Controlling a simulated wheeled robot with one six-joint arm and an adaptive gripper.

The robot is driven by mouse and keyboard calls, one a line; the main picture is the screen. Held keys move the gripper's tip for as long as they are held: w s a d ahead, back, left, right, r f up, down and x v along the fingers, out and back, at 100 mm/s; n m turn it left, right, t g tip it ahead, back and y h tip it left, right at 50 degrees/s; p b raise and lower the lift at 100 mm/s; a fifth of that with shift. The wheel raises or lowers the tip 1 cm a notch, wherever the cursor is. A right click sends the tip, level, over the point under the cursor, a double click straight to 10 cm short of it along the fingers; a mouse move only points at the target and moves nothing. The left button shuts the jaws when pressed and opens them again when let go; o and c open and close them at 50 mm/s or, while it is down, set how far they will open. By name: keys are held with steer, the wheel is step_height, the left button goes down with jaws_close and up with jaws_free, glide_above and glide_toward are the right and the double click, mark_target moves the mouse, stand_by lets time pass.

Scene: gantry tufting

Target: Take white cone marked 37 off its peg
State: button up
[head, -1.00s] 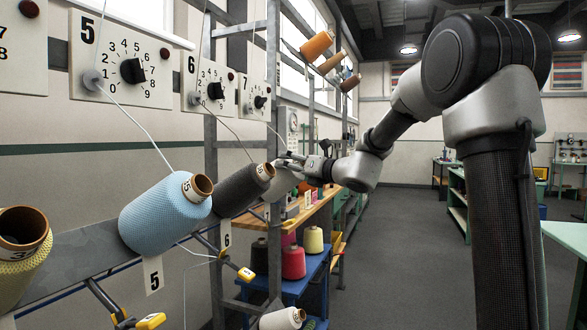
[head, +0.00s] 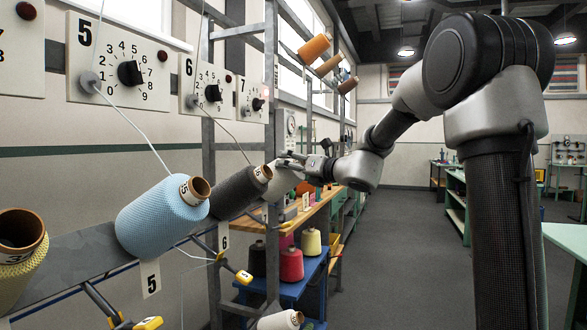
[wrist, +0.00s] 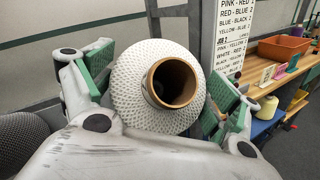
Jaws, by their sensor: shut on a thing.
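A white cone (wrist: 130,90) with a brown tube core fills the middle of the wrist view, its open end facing the camera. My gripper (wrist: 160,88) is shut on it, with one green-padded finger on each side. No number is readable on this cone, and its peg is hidden. In the head view my gripper (head: 284,164) is at the far end of the cone row, just beyond the dark grey cone (head: 240,194). Only a small pale part of the held cone (head: 277,188) shows there.
A blue cone (head: 160,215) and a yellow cone (head: 22,262) sit on the near rail. Another white cone (head: 279,321) lies low at the bottom. Dial panels (head: 120,72) line the wall. A wooden bench (head: 310,207) stands beyond; the aisle floor (head: 390,260) is clear.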

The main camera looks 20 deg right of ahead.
steer(key=s+d+r, duration=0.6)
steer(key=d+r, duration=0.1)
steer(key=d, duration=0.2)
steer(key=shift+s+r, duration=0.25)
steer(key=shift+r, duration=0.15)
stand_by(1.0)
